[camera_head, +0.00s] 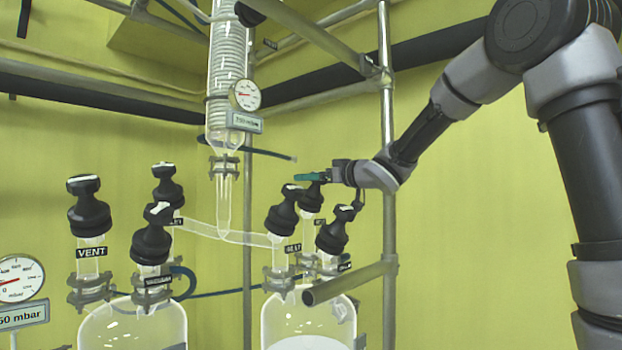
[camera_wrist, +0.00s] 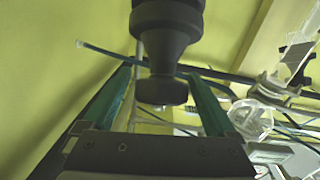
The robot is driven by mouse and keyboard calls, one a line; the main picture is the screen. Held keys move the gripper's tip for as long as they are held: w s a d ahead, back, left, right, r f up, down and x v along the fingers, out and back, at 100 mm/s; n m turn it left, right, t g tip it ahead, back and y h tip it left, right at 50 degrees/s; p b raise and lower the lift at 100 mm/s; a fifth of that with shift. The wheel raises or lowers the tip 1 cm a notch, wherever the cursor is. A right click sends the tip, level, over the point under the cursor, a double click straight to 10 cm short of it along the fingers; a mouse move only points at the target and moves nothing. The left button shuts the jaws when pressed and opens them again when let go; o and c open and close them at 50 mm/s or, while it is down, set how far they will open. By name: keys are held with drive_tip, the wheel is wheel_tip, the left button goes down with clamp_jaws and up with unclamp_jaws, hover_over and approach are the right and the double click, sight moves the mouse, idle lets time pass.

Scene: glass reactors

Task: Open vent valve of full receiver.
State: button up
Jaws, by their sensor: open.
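The right glass receiver (camera_head: 355,325) has white contents near the bottom of the picture. Three black-capped valves stand on it: a front left one (camera_head: 283,215), a right one (camera_head: 332,236) and a rear one (camera_head: 311,198). The rear valve's label is too small to read surely. My gripper (camera_head: 310,177) is at the top of the rear valve, its teal fingers level. In the wrist view, a black valve knob (camera_wrist: 163,35) reaches between the open teal fingers (camera_wrist: 160,80), with gaps on both sides. The gripper's far finger is hidden in the head view.
The left receiver (camera_head: 130,325) bears several black-capped valves, one labelled VENT (camera_head: 91,252). A coiled glass condenser (camera_head: 228,75) with a gauge (camera_head: 245,95) hangs at the centre. A metal upright (camera_head: 388,225) and a cut pipe (camera_head: 345,283) stand close to my arm.

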drive_tip(key=shift+w+a, duration=0.3)
drive_tip(key=shift+a, duration=0.05)
drive_tip(key=shift+c, duration=0.4)
drive_tip(key=c, duration=1.3)
drive_tip(key=shift+n+g+y, duration=0.5)
drive_tip(key=shift+n+g, duration=0.3)
drive_tip(key=shift+n, duration=0.2)
drive_tip(key=shift+s+a+n+g+y, duration=0.15)
drive_tip(key=shift+n+g+y, duration=0.1)
drive_tip(key=shift+n+g, duration=0.35)
drive_tip(key=shift+s+a+n+g+y, duration=0.15)
drive_tip(key=shift+n+g+y, duration=0.1)
drive_tip(key=shift+n+g, duration=0.3)
drive_tip(key=o, duration=1.4)
